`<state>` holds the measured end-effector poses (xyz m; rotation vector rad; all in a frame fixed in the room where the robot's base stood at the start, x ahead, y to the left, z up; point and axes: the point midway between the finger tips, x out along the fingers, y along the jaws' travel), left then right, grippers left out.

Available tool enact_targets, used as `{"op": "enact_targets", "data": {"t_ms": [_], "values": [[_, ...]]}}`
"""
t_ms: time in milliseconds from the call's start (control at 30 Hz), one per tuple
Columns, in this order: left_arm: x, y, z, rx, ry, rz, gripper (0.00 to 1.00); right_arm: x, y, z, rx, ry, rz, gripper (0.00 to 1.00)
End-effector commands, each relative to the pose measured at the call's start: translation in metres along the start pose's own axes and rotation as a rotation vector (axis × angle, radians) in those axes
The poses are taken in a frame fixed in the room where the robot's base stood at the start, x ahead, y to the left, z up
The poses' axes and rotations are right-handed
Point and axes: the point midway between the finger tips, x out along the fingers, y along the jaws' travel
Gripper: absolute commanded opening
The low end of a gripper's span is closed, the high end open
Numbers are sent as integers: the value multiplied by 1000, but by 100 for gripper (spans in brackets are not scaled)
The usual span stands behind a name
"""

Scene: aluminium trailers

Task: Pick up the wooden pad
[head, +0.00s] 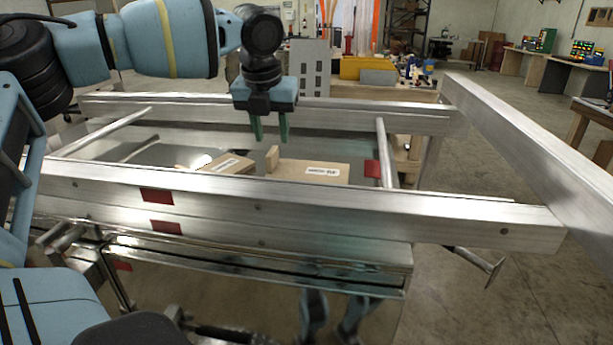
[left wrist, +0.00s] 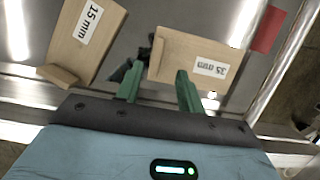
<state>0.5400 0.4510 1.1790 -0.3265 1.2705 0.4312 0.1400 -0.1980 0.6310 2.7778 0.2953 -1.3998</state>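Two wooden pads lie inside the aluminium frame. The right pad (head: 310,168) shows in the left wrist view as the pad labelled "35 mm" (left wrist: 195,52). It has a small raised block (head: 272,158) at its left end. The left pad (head: 225,165) is labelled "15 mm" in the left wrist view (left wrist: 75,35). My left gripper (head: 269,137) points down above the right pad's raised block, with visible space between its green fingers. In the left wrist view its fingers (left wrist: 158,82) are apart and empty. My right gripper does not show.
Aluminium rails (head: 300,207) run along the front and back of the frame, with thin crossbars between them. A long rail (head: 530,140) slants across at the right. A red patch (head: 372,169) sits right of the pads. Open floor lies to the right.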

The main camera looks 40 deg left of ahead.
Motion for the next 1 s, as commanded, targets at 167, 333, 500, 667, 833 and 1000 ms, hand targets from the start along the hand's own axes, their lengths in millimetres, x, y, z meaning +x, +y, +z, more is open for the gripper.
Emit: {"op": "enact_targets", "data": {"t_ms": [167,333,500,667,833,1000], "values": [[7,0,0,0,0,-1,38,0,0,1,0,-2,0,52],[21,3,-2,0,2,0,38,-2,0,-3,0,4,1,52],[45,6,-4,1,2,0,38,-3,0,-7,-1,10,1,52],[58,6,-4,0,0,0,38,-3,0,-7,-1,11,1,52],[59,6,-4,0,-1,-1,38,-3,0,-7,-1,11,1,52],[58,6,-4,0,-1,-1,25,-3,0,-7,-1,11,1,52]]}}
